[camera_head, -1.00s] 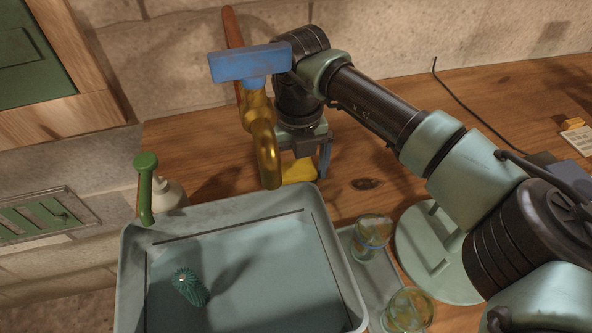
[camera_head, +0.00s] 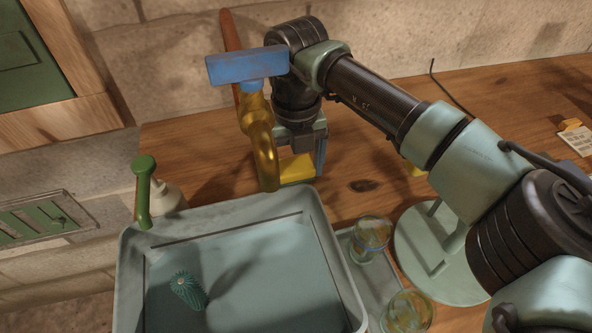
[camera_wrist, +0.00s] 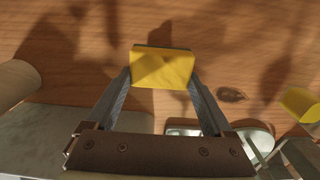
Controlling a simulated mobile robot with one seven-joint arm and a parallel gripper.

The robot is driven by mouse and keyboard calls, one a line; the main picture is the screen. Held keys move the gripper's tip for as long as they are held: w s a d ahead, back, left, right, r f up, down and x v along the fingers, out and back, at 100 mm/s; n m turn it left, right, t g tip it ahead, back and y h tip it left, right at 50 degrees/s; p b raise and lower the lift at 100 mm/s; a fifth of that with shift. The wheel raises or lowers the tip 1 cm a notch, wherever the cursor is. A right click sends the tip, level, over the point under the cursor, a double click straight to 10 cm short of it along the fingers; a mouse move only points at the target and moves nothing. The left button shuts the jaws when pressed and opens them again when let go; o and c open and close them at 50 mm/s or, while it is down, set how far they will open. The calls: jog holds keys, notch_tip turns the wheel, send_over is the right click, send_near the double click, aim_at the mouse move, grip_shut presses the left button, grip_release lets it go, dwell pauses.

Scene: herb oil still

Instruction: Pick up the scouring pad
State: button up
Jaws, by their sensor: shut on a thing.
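The scouring pad (camera_wrist: 162,70) is a yellow block with a thin dark green layer along its far edge. In the wrist view it sits between the two fingertips of my gripper (camera_wrist: 161,78), which is shut on it. The head view shows the pad (camera_head: 297,168) below my gripper (camera_head: 298,158), just behind the sink's back rim and right of the brass tap. The tap partly hides the gripper there. I cannot tell for sure how far the pad is above the wooden counter.
The brass tap (camera_head: 262,140) with a blue handle stands close left of my gripper. The grey sink (camera_head: 235,222) holds a green ribbed object (camera_head: 188,291). Glasses (camera_head: 371,238) stand on a tray to the right. Another yellow piece (camera_wrist: 300,104) lies right of the pad.

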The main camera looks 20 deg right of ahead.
jog(key=shift+w, duration=0.4)
jog(key=w, duration=0.3)
jog(key=shift+f, duration=0.1)
jog(key=shift+w+r, duration=0.2)
jog(key=shift+r, duration=0.65)
notch_tip(320, 180, up, 12)
jog(key=shift+s+p, duration=0.15)
jog(key=shift+p, duration=0.15)
jog(key=shift+r, duration=0.1)
